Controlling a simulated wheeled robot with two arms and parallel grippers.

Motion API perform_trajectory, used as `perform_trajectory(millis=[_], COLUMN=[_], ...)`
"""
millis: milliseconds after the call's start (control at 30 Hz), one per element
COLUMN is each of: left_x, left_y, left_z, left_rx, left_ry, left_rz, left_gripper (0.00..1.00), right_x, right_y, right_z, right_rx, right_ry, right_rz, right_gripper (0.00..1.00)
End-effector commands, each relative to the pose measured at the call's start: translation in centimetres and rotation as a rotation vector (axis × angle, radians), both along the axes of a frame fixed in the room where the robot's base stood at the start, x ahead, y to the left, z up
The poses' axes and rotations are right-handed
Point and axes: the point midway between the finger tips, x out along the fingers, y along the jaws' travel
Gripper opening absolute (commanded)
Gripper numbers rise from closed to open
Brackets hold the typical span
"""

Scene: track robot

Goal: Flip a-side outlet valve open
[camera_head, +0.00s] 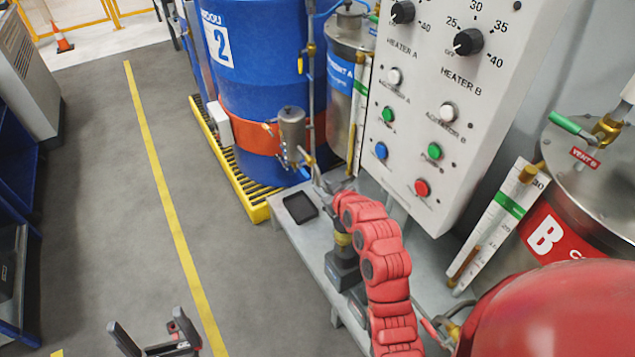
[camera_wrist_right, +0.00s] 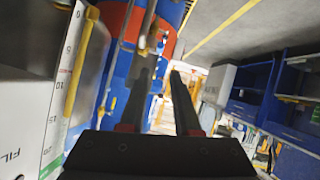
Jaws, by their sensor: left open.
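Silver tank A (camera_head: 345,35) with a blue label stands behind the left edge of the control panel; its lower part and piping are partly covered. I cannot tell the a-side outlet valve apart with certainty. A small blue handle (camera_head: 307,163) shows by the pipework below the tank. My right gripper (camera_head: 322,186) is at the end of the red arm, low by that pipework; its fingers are small and unclear there. In the right wrist view the right gripper (camera_wrist_right: 164,75) has its fingers apart with nothing between them. My left gripper (camera_head: 150,328) is open and empty above the floor.
A blue drum (camera_head: 262,60) stands on a yellow-edged pallet (camera_head: 235,165). A grey canister (camera_head: 292,130) hangs before it. The white control panel (camera_head: 455,110) and tank B (camera_head: 600,170) are at the right. The grey floor at the left is clear.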

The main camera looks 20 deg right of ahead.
Motion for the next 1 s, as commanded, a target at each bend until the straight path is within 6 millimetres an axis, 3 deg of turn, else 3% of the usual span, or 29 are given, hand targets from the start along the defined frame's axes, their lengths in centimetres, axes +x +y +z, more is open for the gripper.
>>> perform_trajectory(millis=[133, 333, 867, 1000], left_x=[0.0, 0.0, 0.0, 0.0], left_y=[0.0, 0.0, 0.0, 0.0], left_z=[0.1, 0.1, 0.1, 0.1], left_rx=[0.0, 0.0, 0.0, 0.0], left_ry=[0.0, 0.0, 0.0, 0.0], left_rz=[0.0, 0.0, 0.0, 0.0], left_gripper=[1.0, 1.0, 1.0, 1.0], right_x=[-1.9, -3.0, -3.0, -2.3], right_y=[-0.2, -0.2, -0.2, -0.5], right_z=[0.9, 1.6, 1.6, 2.2], right_rx=[0.002, 0.0, 0.001, 0.016], right_ry=[0.002, -0.001, -0.002, -0.068], right_rz=[0.0, 0.0, 0.0, -0.031], right_gripper=[0.31, 0.31, 0.31, 0.31])
